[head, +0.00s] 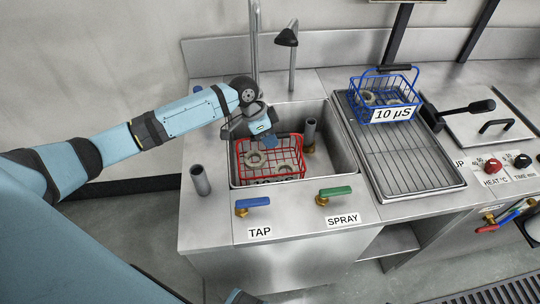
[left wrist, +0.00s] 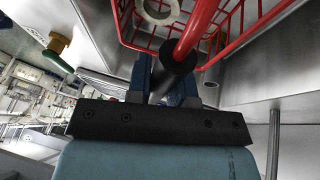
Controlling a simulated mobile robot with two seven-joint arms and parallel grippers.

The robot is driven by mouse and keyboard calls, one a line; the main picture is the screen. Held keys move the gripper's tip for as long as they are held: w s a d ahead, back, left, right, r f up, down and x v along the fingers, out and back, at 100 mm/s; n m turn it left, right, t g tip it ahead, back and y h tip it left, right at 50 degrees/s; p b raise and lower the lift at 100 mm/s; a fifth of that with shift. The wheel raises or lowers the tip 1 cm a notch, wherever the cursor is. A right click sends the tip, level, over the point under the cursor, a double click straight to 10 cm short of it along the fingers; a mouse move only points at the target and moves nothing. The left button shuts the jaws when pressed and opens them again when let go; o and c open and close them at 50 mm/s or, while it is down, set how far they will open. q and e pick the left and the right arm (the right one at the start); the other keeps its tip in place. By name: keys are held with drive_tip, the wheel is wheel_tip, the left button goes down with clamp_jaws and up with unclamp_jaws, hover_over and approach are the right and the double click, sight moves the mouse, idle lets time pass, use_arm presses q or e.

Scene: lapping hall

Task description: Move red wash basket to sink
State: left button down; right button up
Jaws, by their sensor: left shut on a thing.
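The red wash basket (head: 271,171) is inside the sink (head: 325,130), toward its left side, with several ring-shaped parts in it. A label on its front is partly hidden by the sink's front rim. My left gripper (head: 258,128) is above the basket and shut on its handle. In the left wrist view the fingers (left wrist: 164,88) close around a dark grip on the red handle (left wrist: 200,25), and the red wires and a pale ring (left wrist: 158,12) show beyond. Whether the basket touches the sink floor cannot be told. My right gripper is not in view.
A blue basket (head: 384,92) labelled 10 µS stands on the wire drain rack (head: 405,158) to the right. Blue tap (head: 252,203) and green spray (head: 335,191) levers are at the sink's front. A grey upright tube (head: 200,180) stands left, and a spout (head: 288,40) rises behind.

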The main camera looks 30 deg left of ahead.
use_arm(q)
drive_tip(key=shift+f+b, duration=0.3)
drive_tip(key=shift+f, duration=3.5)
drive_tip(key=c, duration=1)
unclamp_jaws()
drive_tip(key=p+v, duration=0.1)
drive_tip(key=v, duration=1.1)
